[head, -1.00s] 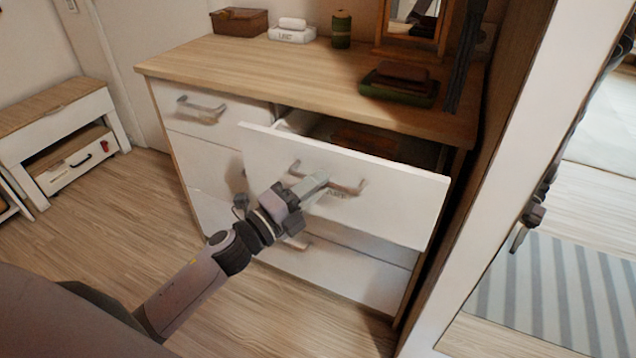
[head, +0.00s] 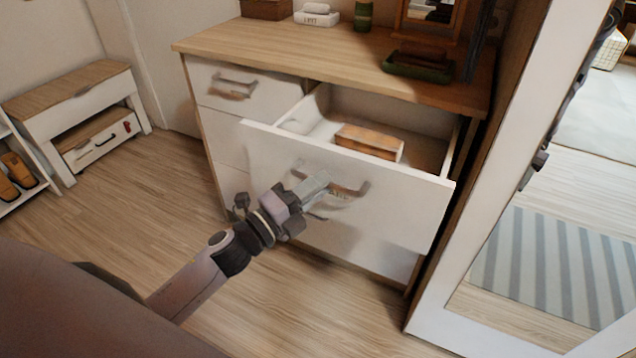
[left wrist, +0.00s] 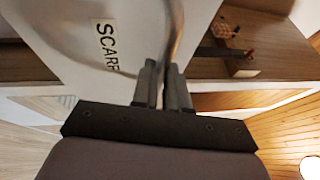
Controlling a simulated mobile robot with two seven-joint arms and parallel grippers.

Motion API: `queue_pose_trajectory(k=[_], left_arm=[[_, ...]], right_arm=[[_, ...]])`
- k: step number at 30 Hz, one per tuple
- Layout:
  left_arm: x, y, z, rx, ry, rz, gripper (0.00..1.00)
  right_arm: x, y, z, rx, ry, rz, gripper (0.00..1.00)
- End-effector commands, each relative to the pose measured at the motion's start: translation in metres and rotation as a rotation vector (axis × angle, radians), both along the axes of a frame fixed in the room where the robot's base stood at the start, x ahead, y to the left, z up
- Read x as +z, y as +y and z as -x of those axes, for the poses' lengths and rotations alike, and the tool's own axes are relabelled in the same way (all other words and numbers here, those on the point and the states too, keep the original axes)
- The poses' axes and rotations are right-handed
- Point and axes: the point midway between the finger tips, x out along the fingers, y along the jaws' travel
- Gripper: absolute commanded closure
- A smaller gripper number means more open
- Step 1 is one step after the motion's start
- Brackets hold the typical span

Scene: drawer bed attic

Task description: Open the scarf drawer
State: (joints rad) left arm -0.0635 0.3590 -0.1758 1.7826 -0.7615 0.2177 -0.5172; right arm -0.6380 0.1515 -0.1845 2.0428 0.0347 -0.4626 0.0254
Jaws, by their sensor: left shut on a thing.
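The scarf drawer (head: 410,205) is the wide upper-right drawer of a white dresser with a wooden top. It stands well out, with its interior in sight. My left gripper (head: 314,186) is at the drawer front, shut on the handle. In the left wrist view, its fingers (left wrist: 163,85) close around the curved handle bar (left wrist: 174,38). An orange-brown block-like item (head: 368,142) lies inside the drawer. My right gripper is not in view.
The dresser top (head: 290,52) holds a green tray (head: 418,66), a small mirror and other items. A closed drawer (head: 228,88) is to the left. A tall white-framed panel (head: 490,170) stands close on the right. Bare floor (head: 150,215) lies at the left.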

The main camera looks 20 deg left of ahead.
Motion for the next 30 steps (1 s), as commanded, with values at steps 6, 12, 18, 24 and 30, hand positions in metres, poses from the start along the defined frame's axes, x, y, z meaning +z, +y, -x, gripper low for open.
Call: queue_pose_trajectory(k=[6,12,18,24,30], left_arm=[[0.0,0.001,0.001,0.002,0.0,0.0,1.0],[0.0,0.001,0.001,0.003,0.0,0.001,1.0],[0.0,0.001,0.001,0.002,0.0,-0.001,0.61],[0.0,0.001,0.001,0.001,0.0,0.0,0.61],[-0.003,0.006,0.012,0.001,0.002,0.0,0.61]], right_arm=[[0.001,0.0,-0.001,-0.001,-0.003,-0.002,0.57],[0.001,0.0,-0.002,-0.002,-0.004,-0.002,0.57],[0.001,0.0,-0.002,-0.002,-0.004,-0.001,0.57],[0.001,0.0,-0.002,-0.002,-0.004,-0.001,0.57],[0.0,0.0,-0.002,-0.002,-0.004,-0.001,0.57]])
